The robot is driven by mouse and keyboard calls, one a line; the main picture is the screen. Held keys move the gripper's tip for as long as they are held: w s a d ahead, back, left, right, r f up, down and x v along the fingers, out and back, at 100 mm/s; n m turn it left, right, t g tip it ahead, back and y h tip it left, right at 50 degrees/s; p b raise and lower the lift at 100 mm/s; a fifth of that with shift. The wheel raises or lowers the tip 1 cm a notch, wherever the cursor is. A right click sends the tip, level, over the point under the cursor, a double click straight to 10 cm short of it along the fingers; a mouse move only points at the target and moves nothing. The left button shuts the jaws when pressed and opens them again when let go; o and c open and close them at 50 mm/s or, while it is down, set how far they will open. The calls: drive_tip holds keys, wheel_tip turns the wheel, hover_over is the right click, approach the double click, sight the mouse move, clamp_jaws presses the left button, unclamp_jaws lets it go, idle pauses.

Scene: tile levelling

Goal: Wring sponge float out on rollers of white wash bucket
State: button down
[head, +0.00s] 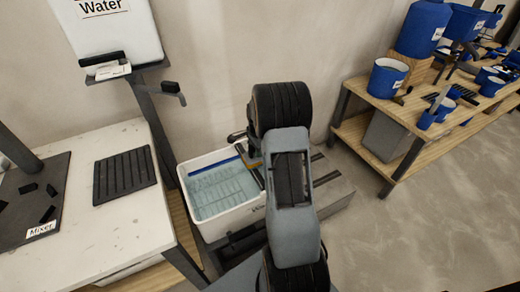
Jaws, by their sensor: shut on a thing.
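The white wash bucket (197,222) stands left of my arm, with pale blue-green water inside and a blue strip along its back part. My gripper (252,150) is at the bucket's right back corner, largely hidden behind my own arm. It is shut on the sponge float (258,176), of which only a small yellowish and dark part shows by the bucket's right rim. The arm hides most of the float and the right side of the bucket. I cannot tell whether the float touches the rollers, which I cannot make out clearly.
A white table (120,225) with a black ribbed mat (124,175) and a mixer stand is at left. A water tank (110,35) with a tap hangs above. A grey slab (335,190) lies right of my arm. A wooden shelf (362,128) with blue buckets stands at right; floor before it is clear.

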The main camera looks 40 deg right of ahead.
sight(250, 154)
drive_tip(key=shift+w+a, duration=0.1)
drive_tip(key=shift+a, duration=0.9)
drive_tip(key=shift+w+a+f, duration=0.1)
drive_tip(key=shift+a, duration=0.8)
drive_tip(key=shift+s+d+p, duration=0.2)
drive_tip(key=shift+d+p, duration=0.1)
drive_tip(key=shift+d, duration=1.75)
drive_tip(key=shift+s+d, duration=0.15)
drive_tip(key=shift+d, duration=0.8)
wheel_tip(250, 154, up, 7)
drive_tip(key=p, duration=0.5)
